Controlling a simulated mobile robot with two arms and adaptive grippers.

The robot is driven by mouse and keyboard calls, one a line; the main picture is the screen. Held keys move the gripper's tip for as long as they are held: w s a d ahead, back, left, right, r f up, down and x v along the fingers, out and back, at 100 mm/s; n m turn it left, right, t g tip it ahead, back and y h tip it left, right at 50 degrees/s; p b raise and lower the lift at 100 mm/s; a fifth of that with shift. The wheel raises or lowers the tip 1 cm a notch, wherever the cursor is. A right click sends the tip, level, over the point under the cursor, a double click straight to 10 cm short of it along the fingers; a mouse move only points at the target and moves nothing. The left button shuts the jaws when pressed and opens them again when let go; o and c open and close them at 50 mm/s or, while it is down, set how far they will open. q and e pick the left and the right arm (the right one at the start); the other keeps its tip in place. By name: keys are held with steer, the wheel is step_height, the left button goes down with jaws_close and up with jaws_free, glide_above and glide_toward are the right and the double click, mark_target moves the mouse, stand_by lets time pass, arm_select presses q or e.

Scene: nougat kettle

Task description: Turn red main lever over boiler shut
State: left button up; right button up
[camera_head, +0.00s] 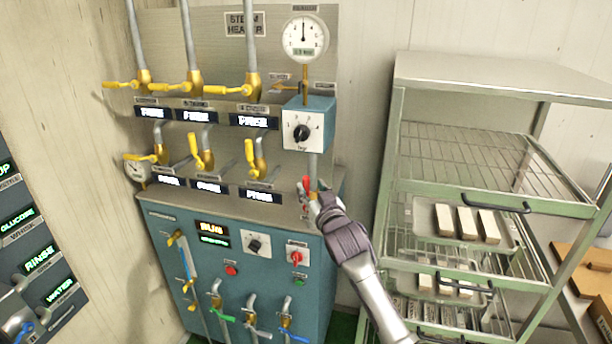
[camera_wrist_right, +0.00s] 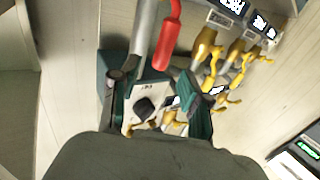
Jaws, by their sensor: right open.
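The red main lever (camera_head: 306,184) sits on a grey vertical pipe at the right side of the steam heater panel, below the blue dial box. In the right wrist view the red lever (camera_wrist_right: 168,40) hangs from the pipe, its rounded end just ahead of the space between my fingers. My right gripper (camera_head: 316,203) is open, close to the lever; in the wrist view its two fingers (camera_wrist_right: 155,82) stand apart with nothing clearly held. Whether they touch the lever cannot be told. My left gripper is not in view.
Several yellow-handled valves (camera_head: 195,88) line the panel left of the lever. The dial box (camera_head: 309,125) and gauge (camera_head: 305,38) are above it. The blue cabinet (camera_head: 262,293) with buttons and taps is below. A green wire rack (camera_head: 478,199) with trays stands to the right.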

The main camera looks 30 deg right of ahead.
mark_target(307, 182)
steer(key=shift+p+x, duration=0.5)
steer(key=shift+x, duration=2.15)
jaws_close()
